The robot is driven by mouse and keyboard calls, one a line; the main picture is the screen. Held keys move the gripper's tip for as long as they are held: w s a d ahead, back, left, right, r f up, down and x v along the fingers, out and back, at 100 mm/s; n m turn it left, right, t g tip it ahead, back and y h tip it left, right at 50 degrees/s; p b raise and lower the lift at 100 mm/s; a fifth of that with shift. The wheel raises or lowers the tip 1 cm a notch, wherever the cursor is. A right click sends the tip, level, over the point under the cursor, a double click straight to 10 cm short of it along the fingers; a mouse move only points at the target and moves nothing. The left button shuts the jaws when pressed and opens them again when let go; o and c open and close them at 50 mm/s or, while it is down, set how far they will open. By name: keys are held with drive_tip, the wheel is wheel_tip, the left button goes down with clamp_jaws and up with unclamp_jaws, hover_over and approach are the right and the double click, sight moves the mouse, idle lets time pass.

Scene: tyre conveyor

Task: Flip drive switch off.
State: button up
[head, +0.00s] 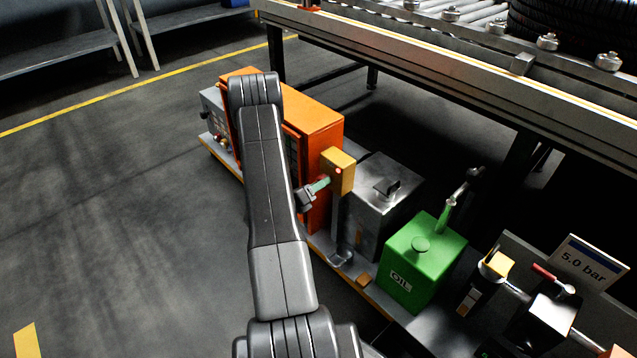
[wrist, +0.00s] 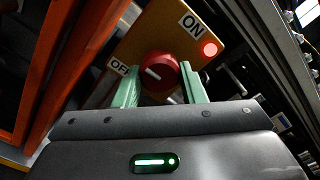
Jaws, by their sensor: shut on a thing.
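The drive switch is a red round knob (wrist: 158,71) on a yellow-orange box (wrist: 150,37) in the wrist view. The box also shows in the head view (head: 338,170). An ON label (wrist: 190,22) is at the upper right of the knob and an OFF label (wrist: 118,66) at its left. A white mark sits on the left part of the knob face, towards the OFF side. A red lamp (wrist: 210,49) beside ON looks lit. My gripper (wrist: 159,68) has its pale green fingers on both sides of the knob, shut on it. It also shows in the head view (head: 322,184).
An orange cabinet (head: 316,118) stands behind the box. A grey metal tank (head: 385,195) and a green oil can (head: 422,262) stand to its right. The conveyor (head: 480,62) runs above. The floor at left (head: 110,220) is clear.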

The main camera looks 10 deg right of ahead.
drive_tip(key=o, duration=1)
drive_tip(key=shift+a, duration=0.1)
drive_tip(key=p+v, duration=0.2)
drive_tip(key=v, duration=1.1)
drive_tip(key=shift+s+a+p, duration=0.25)
drive_tip(key=shift+p, duration=0.05)
drive_tip(key=b+x, duration=0.2)
drive_tip(key=x, duration=1.2)
drive_tip(key=shift+b, duration=0.3)
drive_tip(key=shift+s+a, duration=0.1)
drive_tip(key=shift+a, duration=0.05)
